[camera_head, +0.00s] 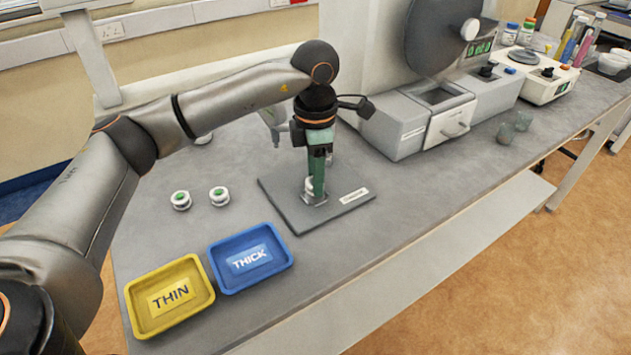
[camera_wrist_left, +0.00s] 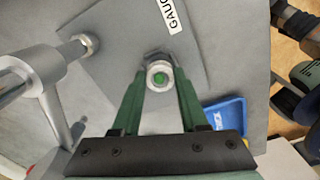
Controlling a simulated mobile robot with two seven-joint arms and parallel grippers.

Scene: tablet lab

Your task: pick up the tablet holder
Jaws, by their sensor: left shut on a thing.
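A tablet holder, a small round white cup with a green tablet in it, is between my left gripper's green fingertips in the left wrist view (camera_wrist_left: 159,77). In the head view, my left gripper (camera_head: 314,193) points down over the grey gauge plate (camera_head: 275,192), shut on this holder (camera_head: 309,184), which is mostly hidden by the fingers. I cannot tell whether the holder touches the plate. Two similar holders with green tops, one on the left (camera_head: 181,200) and one on the right (camera_head: 219,196), stand on the bench. My right gripper is not in view.
A yellow THIN tray (camera_head: 139,322) and a blue THICK tray (camera_head: 224,286) lie at the front of the bench. The gauge's metal arm (camera_wrist_left: 38,70) stands close beside my gripper. Grey instruments (camera_head: 395,135) stand behind.

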